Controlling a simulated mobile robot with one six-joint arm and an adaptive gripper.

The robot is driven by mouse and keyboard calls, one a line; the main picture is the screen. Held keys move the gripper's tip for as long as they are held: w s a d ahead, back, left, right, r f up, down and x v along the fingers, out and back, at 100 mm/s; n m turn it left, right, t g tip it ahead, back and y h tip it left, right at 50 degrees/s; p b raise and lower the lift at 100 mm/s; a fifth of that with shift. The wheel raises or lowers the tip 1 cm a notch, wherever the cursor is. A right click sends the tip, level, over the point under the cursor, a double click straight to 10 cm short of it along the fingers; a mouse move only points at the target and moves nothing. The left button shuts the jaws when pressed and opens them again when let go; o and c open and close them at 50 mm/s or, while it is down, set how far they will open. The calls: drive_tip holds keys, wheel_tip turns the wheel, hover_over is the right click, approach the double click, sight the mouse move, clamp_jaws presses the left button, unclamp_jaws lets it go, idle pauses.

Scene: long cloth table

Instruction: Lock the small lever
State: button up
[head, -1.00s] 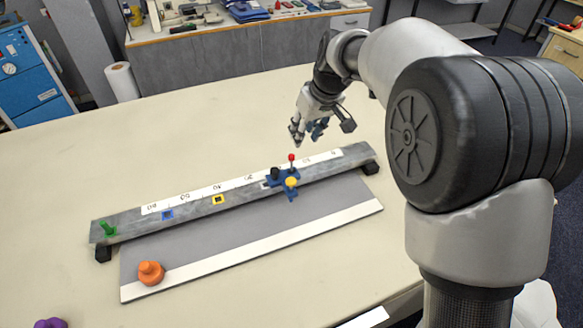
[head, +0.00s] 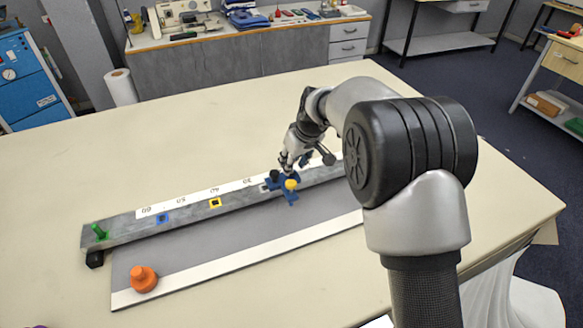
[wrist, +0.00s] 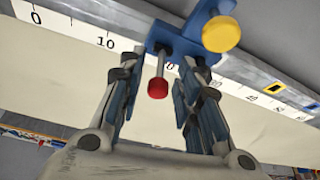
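A blue slider (head: 291,196) sits on the grey ruler rail (head: 190,210). It carries a yellow knob (head: 291,184) and a black knob (head: 274,175). The wrist view shows the blue slider (wrist: 176,42), the yellow knob (wrist: 221,34) and a thin lever with a red knob (wrist: 158,88). My gripper (head: 288,162) is down at the slider's far side. In the wrist view my gripper (wrist: 158,76) is open, one finger on each side of the red-tipped lever, with gaps visible on both sides. The red knob is hidden in the head view.
A blue square (head: 163,219) and a yellow square (head: 215,203) mark the rail. An orange knob (head: 143,279) stands on the board (head: 205,272). The table behind the rail is clear.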

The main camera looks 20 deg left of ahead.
drive_tip(key=shift+x, duration=1.15)
drive_tip(key=shift+c, duration=0.4)
clamp_jaws()
